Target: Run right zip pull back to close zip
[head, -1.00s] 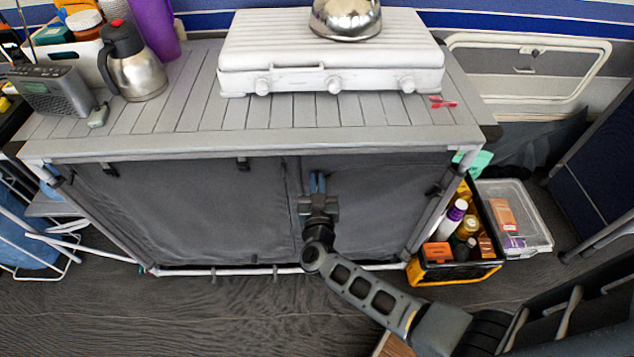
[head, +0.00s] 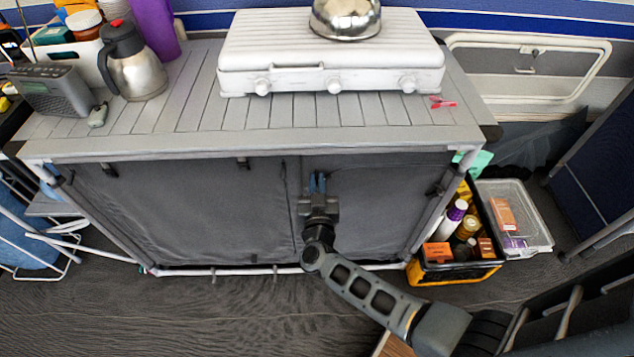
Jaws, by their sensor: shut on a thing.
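A grey fabric cupboard (head: 200,215) stands under a slatted table top, with a dark zip line (head: 296,210) running down its front near the middle. The right fabric panel (head: 385,210) hangs closed across most of its opening, with a seam curving along its top left. My gripper (head: 317,183) is at the upper left of this right panel, just under the table's front edge. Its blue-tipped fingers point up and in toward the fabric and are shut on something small. The right zip pull is hidden between or behind the fingers.
The slatted table top (head: 150,120) overhangs close above my gripper. It bears a white stove (head: 330,60), a steel flask (head: 135,65), a radio (head: 55,92) and a red peg (head: 442,102). A yellow-black crate of bottles (head: 455,273) stands right of the cupboard. The floor in front is clear.

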